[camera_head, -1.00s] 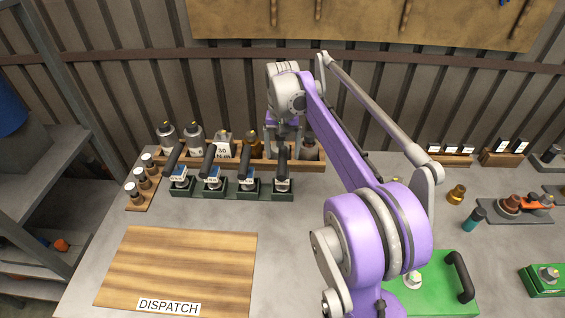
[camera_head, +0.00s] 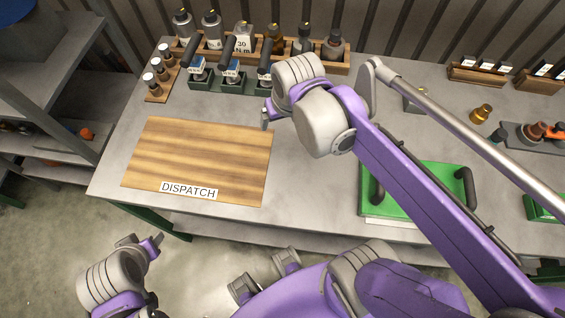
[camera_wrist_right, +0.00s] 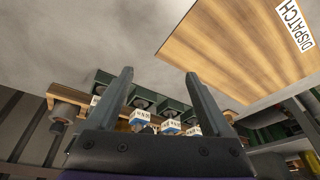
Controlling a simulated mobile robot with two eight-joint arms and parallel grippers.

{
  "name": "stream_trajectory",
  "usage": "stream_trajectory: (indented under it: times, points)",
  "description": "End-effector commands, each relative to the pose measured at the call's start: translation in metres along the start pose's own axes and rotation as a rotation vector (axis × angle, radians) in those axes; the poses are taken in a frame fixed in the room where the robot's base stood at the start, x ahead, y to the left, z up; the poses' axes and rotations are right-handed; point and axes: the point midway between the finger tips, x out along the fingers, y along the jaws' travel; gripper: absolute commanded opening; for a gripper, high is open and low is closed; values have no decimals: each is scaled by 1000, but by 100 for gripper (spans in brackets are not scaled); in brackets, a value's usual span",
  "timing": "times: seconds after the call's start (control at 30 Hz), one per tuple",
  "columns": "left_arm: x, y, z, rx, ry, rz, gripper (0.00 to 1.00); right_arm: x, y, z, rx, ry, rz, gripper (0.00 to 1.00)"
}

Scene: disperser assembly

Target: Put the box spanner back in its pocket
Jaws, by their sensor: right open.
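My right gripper (camera_head: 267,110) hangs over the table between the dispatch board and the tool row. Its two fingers stand apart with nothing between them, as the right wrist view (camera_wrist_right: 158,73) shows. A wooden rack (camera_head: 345,66) at the back holds several tools and bottles. The pocket is not clearly visible. My left gripper (camera_head: 147,243) is low at the left, off the table; its jaw opening is unclear.
Several black-handled tools stand in green holders (camera_head: 205,83) before the rack. The DISPATCH board (camera_head: 205,150) is empty. A small wooden stand (camera_head: 158,91) is at the left. A green case (camera_head: 415,205) with black handles lies at the right, with a brass part (camera_head: 480,113) behind it.

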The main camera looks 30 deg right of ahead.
Motion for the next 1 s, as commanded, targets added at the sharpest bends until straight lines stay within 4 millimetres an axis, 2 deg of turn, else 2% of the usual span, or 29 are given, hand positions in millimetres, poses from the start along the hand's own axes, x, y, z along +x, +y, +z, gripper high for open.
stream_trajectory:
  times: [0.03,0.1,0.2,0.3,0.4,0.87,0.9,1.0]
  points:
    - [0,0,0,0,0,0,50,8,-8,27,-48,29,-14,85]
    - [0,0,0,0,0,0,50,18,-15,54,-103,68,-28,85]
    - [0,0,0,0,0,0,50,30,-21,83,-159,107,-43,85]
    - [0,0,0,0,0,0,50,37,-24,99,-190,131,-52,85]
    - [0,0,0,0,0,0,50,40,-25,104,-202,140,-55,85]
    - [0,0,0,0,0,0,50,40,-24,104,-201,140,-55,85]
    - [0,0,0,0,0,0,50,40,-24,104,-201,139,-55,83]
    - [0,0,0,0,0,0,50,40,-24,104,-201,139,-55,65]
